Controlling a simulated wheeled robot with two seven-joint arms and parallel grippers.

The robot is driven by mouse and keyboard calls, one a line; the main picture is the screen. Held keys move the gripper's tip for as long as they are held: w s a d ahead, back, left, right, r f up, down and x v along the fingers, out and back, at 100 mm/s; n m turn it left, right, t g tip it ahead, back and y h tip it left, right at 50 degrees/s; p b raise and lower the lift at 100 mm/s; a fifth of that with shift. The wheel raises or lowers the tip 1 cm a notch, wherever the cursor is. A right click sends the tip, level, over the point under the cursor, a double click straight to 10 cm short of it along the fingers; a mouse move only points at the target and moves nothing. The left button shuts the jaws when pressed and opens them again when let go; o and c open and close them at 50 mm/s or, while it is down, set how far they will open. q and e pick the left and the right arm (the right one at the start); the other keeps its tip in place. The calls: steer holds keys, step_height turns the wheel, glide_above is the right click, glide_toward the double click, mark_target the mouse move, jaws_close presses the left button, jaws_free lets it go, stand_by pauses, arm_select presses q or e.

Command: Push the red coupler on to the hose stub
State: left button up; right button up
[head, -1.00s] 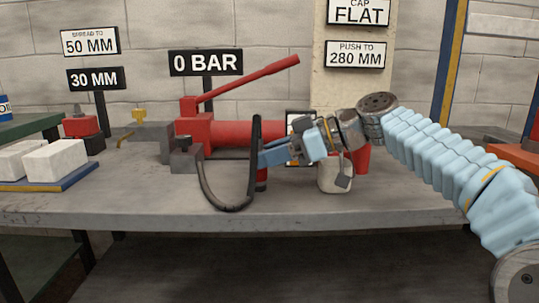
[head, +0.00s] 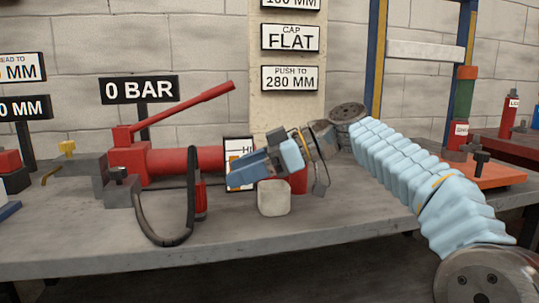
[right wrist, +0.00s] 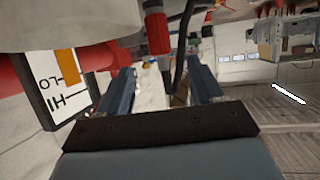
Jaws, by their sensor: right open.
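The red coupler (head: 200,196) stands roughly upright beside the black hose (head: 160,240), which loops down from the pump's front block. My right gripper (head: 229,182) is open and empty, just right of the coupler and apart from it. In the right wrist view the coupler (right wrist: 157,34) shows beyond the open fingers, near the top, with the hose (right wrist: 181,50) beside it. I cannot clearly make out the hose stub. My left gripper is not in view.
The red hand pump (head: 180,160) with its raised handle stands behind the coupler. A HI/LO gauge plate (head: 236,178) is close behind my fingers. A white container (head: 273,199) stands below my right gripper. The bench front (head: 80,245) is clear.

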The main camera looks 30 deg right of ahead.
steer(key=p+v, duration=0.1)
steer(key=v, duration=0.5)
steer(key=shift+s+d+r, duration=0.1)
steer(key=shift+s, duration=0.05)
